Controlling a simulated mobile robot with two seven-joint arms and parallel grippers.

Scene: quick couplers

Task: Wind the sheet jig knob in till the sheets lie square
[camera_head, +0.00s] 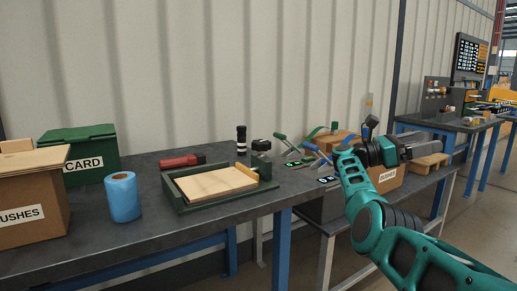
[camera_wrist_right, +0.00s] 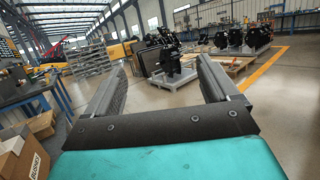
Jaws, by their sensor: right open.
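The sheet jig (camera_head: 230,199) is a shallow dark green tray on the dark workbench, left of centre in the head view. Pale tan sheets (camera_head: 213,183) lie in it. The separate sheet edges are too small to tell apart. A yellowish bar and a green block (camera_head: 262,170) stand at the jig's right back corner; I cannot clearly make out the knob. My right gripper (camera_head: 411,149) is open and empty, well to the right of the jig, past the bench end. Its two fingers show apart in the right wrist view (camera_wrist_right: 162,72). My left gripper is out of view.
A blue roll (camera_head: 123,197), a cardboard box (camera_head: 33,208) and a green box (camera_head: 80,153) stand left of the jig. Several coloured-handled tools are at the right. Bare bench shows in front.

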